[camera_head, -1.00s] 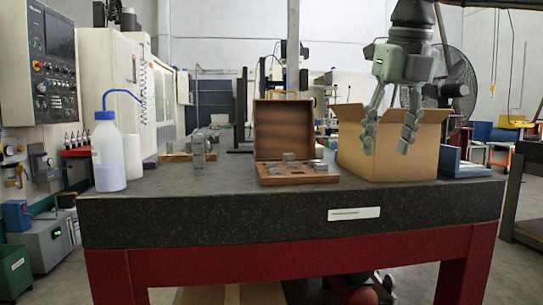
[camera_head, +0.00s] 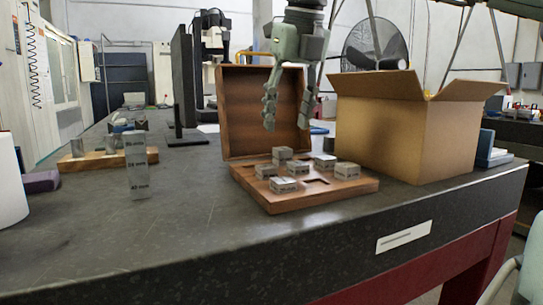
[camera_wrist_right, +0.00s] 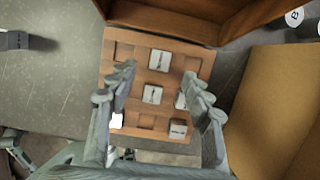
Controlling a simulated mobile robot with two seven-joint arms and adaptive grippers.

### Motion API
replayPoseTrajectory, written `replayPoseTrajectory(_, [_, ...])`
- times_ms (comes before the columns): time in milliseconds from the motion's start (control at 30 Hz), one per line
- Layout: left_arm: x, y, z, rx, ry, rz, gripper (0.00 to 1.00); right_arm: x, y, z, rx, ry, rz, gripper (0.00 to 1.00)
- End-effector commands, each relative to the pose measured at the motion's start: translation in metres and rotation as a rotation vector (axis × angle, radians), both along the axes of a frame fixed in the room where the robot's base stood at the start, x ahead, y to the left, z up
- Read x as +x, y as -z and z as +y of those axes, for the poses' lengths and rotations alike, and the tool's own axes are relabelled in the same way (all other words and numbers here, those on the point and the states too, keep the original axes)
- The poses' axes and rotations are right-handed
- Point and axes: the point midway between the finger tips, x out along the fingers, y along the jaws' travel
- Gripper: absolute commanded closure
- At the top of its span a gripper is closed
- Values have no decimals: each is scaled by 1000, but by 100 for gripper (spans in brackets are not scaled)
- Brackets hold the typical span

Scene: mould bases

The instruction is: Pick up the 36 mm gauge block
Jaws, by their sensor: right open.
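Several grey gauge blocks (camera_head: 284,184) sit in the open wooden case (camera_head: 330,192). Their labels are too small to read, so I cannot tell which is the 36 mm one. An upright stack of labelled blocks (camera_head: 136,168) stands on the table to the left of the case; its lowest label looks like 40 mm. My right gripper (camera_head: 287,126) is open and empty above the case, fingers pointing down. In the right wrist view a block (camera_wrist_right: 152,94) shows between its fingers (camera_wrist_right: 160,80), below them; another is partly hidden by a finger. My left gripper is not in view.
The case's raised lid (camera_head: 262,105) stands behind the blocks. A cardboard box (camera_head: 410,130) with open flaps stands close on the right. A wooden board with metal pieces (camera_head: 105,158) lies at the left. The dark tabletop (camera_head: 190,230) is clear in front.

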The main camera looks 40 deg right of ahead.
Motion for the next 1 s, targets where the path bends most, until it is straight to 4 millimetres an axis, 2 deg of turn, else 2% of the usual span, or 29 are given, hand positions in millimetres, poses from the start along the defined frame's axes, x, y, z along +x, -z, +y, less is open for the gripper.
replayPoseTrajectory(33, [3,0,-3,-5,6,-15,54,1,8,0,2,-1,4,50])
replayPoseTrajectory(233, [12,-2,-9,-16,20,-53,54,6,24,-2,2,0,3,50])
replayPoseTrajectory(500, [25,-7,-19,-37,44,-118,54,17,61,-5,1,-1,4,50])
replayPoseTrajectory(733, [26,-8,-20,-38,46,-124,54,18,62,-5,1,0,1,50])
replayPoseTrajectory(1000, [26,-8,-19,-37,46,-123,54,18,62,-5,0,0,1,84])
